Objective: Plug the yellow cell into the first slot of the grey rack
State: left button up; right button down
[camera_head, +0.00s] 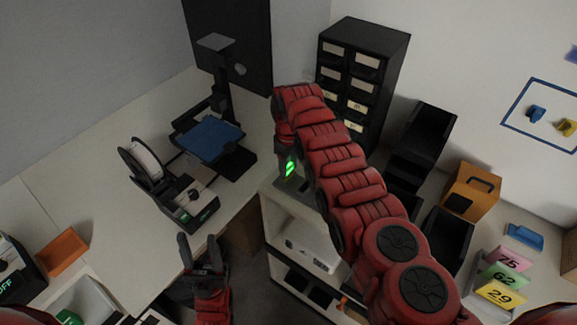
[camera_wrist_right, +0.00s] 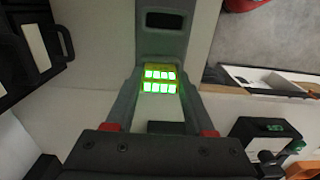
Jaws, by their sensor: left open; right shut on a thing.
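The yellow cell (camera_wrist_right: 160,81) shows in the right wrist view, with rows of lit green bars on its face. My right gripper (camera_wrist_right: 159,88) is shut on it, one finger on each side. The grey rack (camera_wrist_right: 165,45) is just beyond the cell, with one dark opening showing. I cannot tell how far the cell sits in a slot. In the head view, my right gripper (camera_head: 288,168) points down at the light counter, with the green glow between its fingers; my arm hides part of this spot. My left gripper (camera_head: 201,252) is open and empty at lower left, away from the rack.
A 3D printer (camera_head: 208,135) and a spool holder (camera_head: 145,160) stand on the left table. A black drawer cabinet (camera_head: 360,75) stands behind my right arm. Black bins (camera_head: 425,135), an orange case (camera_head: 471,190) and numbered cards (camera_head: 501,292) are at right. An orange tray (camera_head: 62,251) lies at left.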

jog(key=shift+f, duration=0.1)
jog(key=shift+c, duration=0.9)
grip_release()
jog(key=shift+r, duration=0.25)
notch_tip(320, 180, up, 10)
jog(key=b, duration=0.4)
notch_tip(320, 180, up, 7)
jog(key=p, duration=0.5)
send_over(288, 166)
jog(key=shift+d, duration=0.1)
jog(key=shift+f, duration=0.1)
